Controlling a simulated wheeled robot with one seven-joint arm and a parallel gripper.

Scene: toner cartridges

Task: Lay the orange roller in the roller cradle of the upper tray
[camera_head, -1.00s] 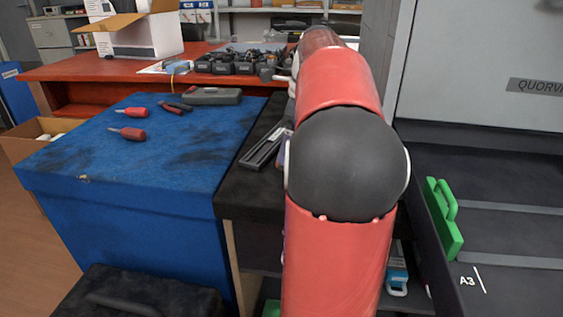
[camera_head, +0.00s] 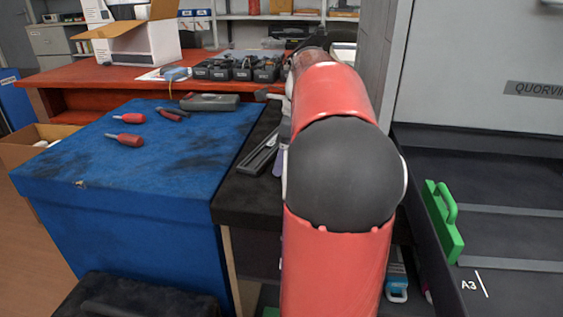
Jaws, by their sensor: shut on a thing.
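No orange roller shows in the head view, and I cannot make out a roller cradle. My red arm with its dark joint stands in the middle and hides what is behind it. My gripper's fingers are hidden beyond the arm, so I cannot see what is between them. A dark tray (camera_head: 480,185) with a green handle (camera_head: 445,220) and an "A3" mark lies at the right, under a grey machine front. I cannot tell whether it is the upper tray.
A long narrow dark holder (camera_head: 258,160) lies on a black surface left of my arm. The blue-topped bench (camera_head: 150,185) holds red-handled tools (camera_head: 126,139) and a grey case (camera_head: 210,102). An orange-red table (camera_head: 100,72) stands behind. The blue bench's front half is clear.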

